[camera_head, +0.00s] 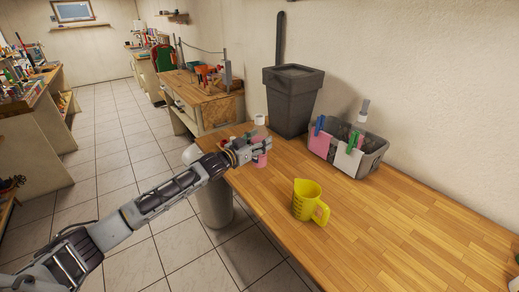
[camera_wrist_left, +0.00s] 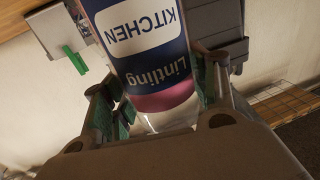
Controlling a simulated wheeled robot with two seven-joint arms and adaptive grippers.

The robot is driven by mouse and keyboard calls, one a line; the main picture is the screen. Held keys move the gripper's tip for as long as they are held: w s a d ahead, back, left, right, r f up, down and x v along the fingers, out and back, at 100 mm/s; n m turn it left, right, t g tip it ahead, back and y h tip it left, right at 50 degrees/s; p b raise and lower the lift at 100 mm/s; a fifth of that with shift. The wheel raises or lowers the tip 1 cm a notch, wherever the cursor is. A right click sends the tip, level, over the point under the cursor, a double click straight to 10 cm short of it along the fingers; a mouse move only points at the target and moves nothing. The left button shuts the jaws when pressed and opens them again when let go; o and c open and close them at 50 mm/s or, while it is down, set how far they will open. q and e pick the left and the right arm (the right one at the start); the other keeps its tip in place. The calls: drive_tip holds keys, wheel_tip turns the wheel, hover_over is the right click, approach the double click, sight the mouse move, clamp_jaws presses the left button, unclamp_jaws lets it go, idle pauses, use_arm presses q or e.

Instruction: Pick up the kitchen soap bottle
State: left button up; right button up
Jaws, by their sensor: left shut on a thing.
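The kitchen soap bottle (camera_wrist_left: 148,60) fills the middle of the left wrist view, upside down in the picture, with a blue label reading "KITCHEN" and a pink band. In the head view its pink part (camera_head: 261,159) shows beside the fingers, at the far left end of the wooden table (camera_head: 400,215). My left gripper (camera_head: 262,145) is shut on the bottle, with a finger on each side of it in the left wrist view (camera_wrist_left: 165,105). Whether the bottle's base touches the table is hard to tell. My right gripper is not in view.
A yellow measuring jug (camera_head: 306,200) stands on the table, nearer than the bottle. A grey basket (camera_head: 372,160) with pink and white cloths and clips stands to the right. The table's right front is clear.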

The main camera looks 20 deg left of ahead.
sight(255, 131)
use_arm(q)
wheel_tip(255, 131, up, 4)
drive_tip(key=shift+r, duration=0.55)
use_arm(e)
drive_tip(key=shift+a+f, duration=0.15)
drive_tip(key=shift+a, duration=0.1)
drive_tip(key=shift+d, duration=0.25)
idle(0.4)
use_arm(q)
drive_tip(key=shift+d, duration=0.1)
